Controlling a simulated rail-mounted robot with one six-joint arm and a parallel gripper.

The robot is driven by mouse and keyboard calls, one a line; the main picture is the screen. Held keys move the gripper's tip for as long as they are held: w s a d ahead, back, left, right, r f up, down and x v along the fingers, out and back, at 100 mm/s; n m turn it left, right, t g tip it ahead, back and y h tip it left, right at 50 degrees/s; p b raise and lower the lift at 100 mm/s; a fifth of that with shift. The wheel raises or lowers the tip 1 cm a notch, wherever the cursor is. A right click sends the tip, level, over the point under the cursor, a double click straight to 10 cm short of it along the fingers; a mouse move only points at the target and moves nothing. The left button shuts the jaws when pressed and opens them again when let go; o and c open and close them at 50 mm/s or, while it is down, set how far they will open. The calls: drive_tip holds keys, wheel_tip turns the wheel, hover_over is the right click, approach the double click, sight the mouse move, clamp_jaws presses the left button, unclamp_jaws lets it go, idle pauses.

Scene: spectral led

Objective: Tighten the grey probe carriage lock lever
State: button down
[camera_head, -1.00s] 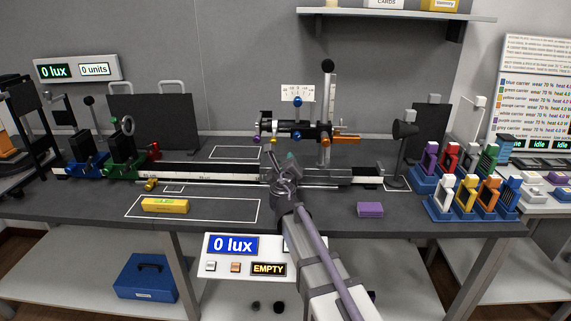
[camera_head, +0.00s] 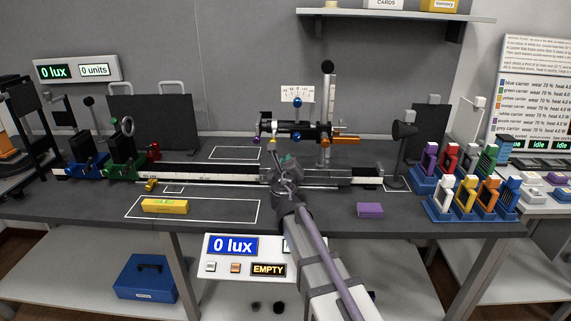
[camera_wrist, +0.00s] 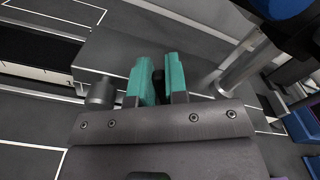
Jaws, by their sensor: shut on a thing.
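My gripper (camera_head: 287,160) is at the rail, in front of the base of the probe carriage (camera_head: 327,135). In the wrist view its two teal fingers (camera_wrist: 162,82) are close together, with a narrow dark piece (camera_wrist: 158,82) between them. This piece appears to be the lock lever, mostly hidden by the fingers. A grey cylindrical knob (camera_wrist: 102,93) shows just left of the fingers. In the head view my wrist covers the lever.
A bright metal post (camera_wrist: 240,75) stands close to the right of the fingers. The long rail (camera_head: 215,176) runs across the bench. A yellow block (camera_head: 165,206) and a purple block (camera_head: 369,210) lie at the front. Coloured carriers (camera_head: 465,195) stand at the right.

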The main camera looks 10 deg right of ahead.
drive_tip(key=m, duration=0.1)
drive_tip(key=d+m, duration=0.1)
drive_tip(key=shift+s+d+r+m, duration=0.2)
drive_tip(key=shift+r+m, duration=0.1)
drive_tip(key=shift+m, duration=0.1)
drive_tip(key=m, duration=0.1)
drive_tip(key=d+m, duration=0.1)
drive_tip(key=m, duration=0.1)
drive_tip(key=shift+s+d+r+m+p, duration=0.1)
drive_tip(key=shift+s+d+m+p, duration=0.2)
drive_tip(key=shift+d+m, duration=0.1)
drive_tip(key=shift+s+d+f+m+b, duration=0.15)
drive_tip(key=shift+d+m, duration=0.35)
drive_tip(key=shift+m, duration=0.6)
drive_tip(key=shift+s+d+f+m+b, duration=0.15)
drive_tip(key=shift+d+m, duration=0.35)
drive_tip(key=shift+m, duration=0.6)
drive_tip(key=shift+d+f+m+b, duration=0.25)
drive_tip(key=shift+d+m, duration=0.25)
drive_tip(key=shift+m, duration=0.6)
drive_tip(key=c, duration=1.1)
unclamp_jaws()
drive_tip(key=shift+c, duration=0.2)
drive_tip(key=shift+s, duration=0.1)
